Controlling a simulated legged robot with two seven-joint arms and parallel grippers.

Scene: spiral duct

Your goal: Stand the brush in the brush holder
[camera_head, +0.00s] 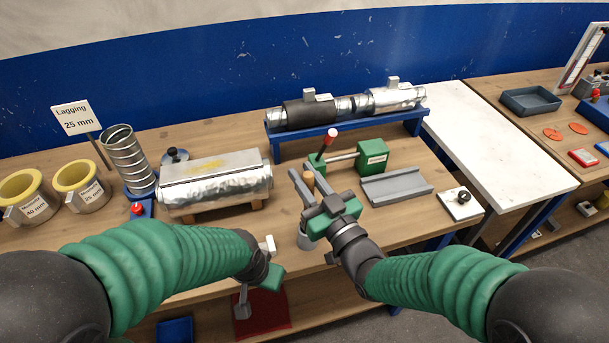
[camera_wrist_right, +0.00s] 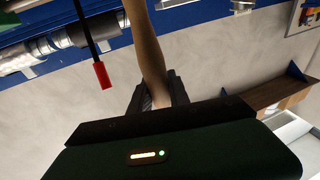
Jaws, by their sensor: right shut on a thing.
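My right gripper (camera_head: 309,186) is above the front middle of the bench, shut on the brush. The brush's tan wooden handle (camera_head: 309,181) shows between the fingers, and it also shows in the right wrist view (camera_wrist_right: 147,50), running up from the jaws (camera_wrist_right: 155,95). Its bristle end is hidden. A pale grey cup-like thing (camera_head: 305,241), perhaps the brush holder, shows just below the right gripper, mostly covered by it. I cannot tell whether the brush is inside it. My left gripper (camera_head: 271,279) is low at the bench's front edge, and its fingers are not clear.
A foil-clad duct (camera_head: 215,188) lies left of the right gripper. A green clamp with a red-knobbed lever (camera_head: 328,140) stands close behind it. A grey channel block (camera_head: 397,188) is to the right. A spiral duct (camera_head: 128,160) and yellow-lined rings (camera_head: 80,187) stand at left.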

